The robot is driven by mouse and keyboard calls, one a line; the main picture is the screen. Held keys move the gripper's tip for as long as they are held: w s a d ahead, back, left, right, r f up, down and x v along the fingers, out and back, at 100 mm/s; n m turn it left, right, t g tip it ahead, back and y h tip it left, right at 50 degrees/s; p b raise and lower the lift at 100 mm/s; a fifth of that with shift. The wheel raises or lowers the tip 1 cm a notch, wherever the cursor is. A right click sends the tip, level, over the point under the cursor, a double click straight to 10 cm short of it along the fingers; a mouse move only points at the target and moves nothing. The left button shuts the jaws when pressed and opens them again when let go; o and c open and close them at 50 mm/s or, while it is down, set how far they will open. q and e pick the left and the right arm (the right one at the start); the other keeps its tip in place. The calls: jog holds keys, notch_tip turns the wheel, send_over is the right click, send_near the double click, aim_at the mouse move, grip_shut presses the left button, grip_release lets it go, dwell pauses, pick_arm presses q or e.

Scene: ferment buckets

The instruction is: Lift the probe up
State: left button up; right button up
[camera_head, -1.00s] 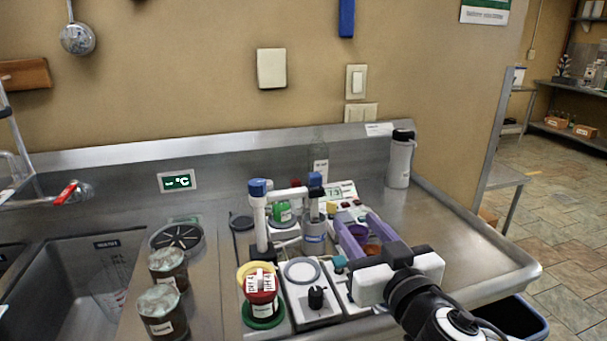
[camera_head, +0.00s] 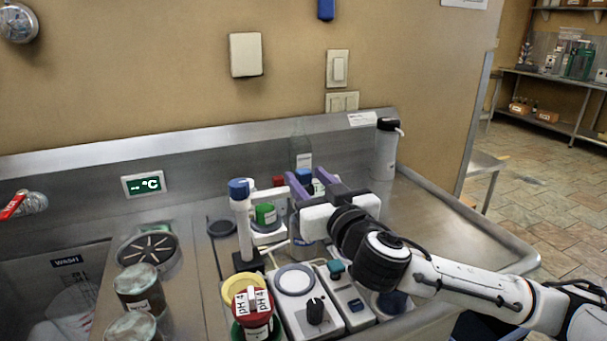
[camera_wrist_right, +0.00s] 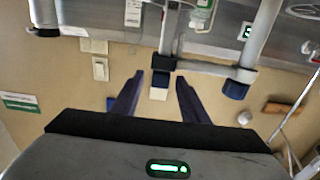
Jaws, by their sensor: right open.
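The probe (camera_head: 304,176), with a blue cap, stands upright in the clamp at the end of the stand's side arm. The stand is a white post (camera_head: 243,220) with its own blue cap, left of the probe. My right gripper (camera_head: 307,179) is open, with its purple fingers on either side of the probe's top. In the right wrist view the probe's cap (camera_wrist_right: 159,92) shows between the two fingers, with gaps on both sides. The probe's lower part is hidden behind my gripper in the head view. My left gripper is not in view.
A red-lidded pH 4 cup (camera_head: 254,306) and a stirrer with a round plate and black knob (camera_head: 315,308) stand in front. Lidded jars (camera_head: 140,289) stand left, beside the sink. A grey bottle (camera_head: 385,150) stands behind right. The counter at right is mostly clear.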

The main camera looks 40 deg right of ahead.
jog(key=shift+x, duration=0.95)
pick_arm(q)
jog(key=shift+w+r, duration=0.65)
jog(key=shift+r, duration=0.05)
pick_arm(e)
jog(key=shift+w, duration=0.3)
grip_shut()
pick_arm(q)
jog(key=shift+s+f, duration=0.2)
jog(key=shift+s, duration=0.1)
